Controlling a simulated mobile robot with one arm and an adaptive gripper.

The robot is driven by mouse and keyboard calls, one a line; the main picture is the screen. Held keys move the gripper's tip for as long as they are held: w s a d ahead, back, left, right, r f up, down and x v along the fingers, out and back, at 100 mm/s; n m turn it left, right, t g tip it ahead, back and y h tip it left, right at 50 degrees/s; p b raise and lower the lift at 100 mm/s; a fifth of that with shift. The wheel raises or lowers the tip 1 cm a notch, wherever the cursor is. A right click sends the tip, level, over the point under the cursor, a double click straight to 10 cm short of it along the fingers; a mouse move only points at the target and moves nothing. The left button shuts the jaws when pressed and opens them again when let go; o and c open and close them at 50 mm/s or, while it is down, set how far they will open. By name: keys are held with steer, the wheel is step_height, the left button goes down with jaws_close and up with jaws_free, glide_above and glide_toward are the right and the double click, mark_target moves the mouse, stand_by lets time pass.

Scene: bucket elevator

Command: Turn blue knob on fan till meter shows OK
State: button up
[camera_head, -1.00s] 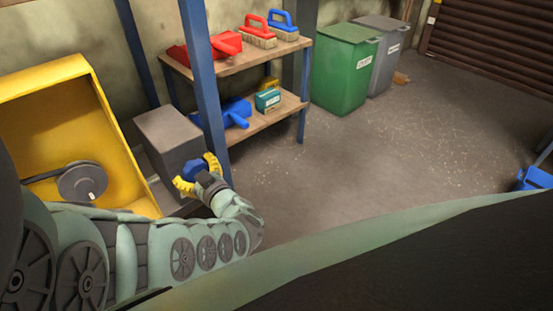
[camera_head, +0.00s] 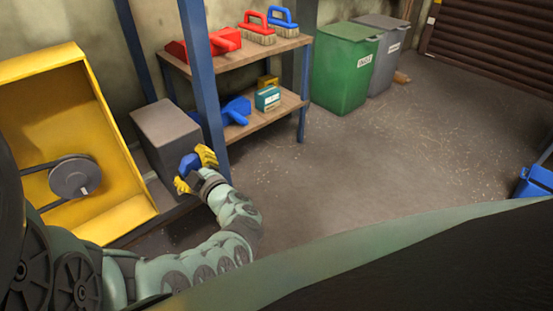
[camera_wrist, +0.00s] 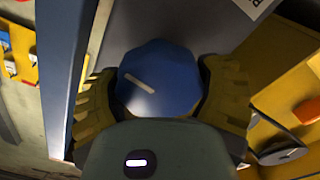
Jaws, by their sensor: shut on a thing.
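The blue knob (camera_head: 188,165) is on the side of a grey box (camera_head: 165,125) beside the yellow housing. In the wrist view the knob (camera_wrist: 162,75) is a faceted blue disc with a pale line slanting to the upper left. My gripper (camera_head: 195,170) is shut on the knob, with one yellow finger on each side of it; the fingers also show in the wrist view (camera_wrist: 160,98). No meter reading can be made out in either view.
The open yellow housing (camera_head: 118,205) with a pulley (camera_head: 75,177) stands left of the box. A blue post (camera_head: 203,85) rises close behind my gripper. A shelf (camera_head: 245,60) holds brushes and dustpans. Green (camera_head: 343,75) and grey (camera_head: 385,60) bins stand further back.

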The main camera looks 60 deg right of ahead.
steer(key=shift+f, duration=0.1)
steer(key=o, duration=1.1)
steer(key=v, duration=1.2)
stand_by(0.8)
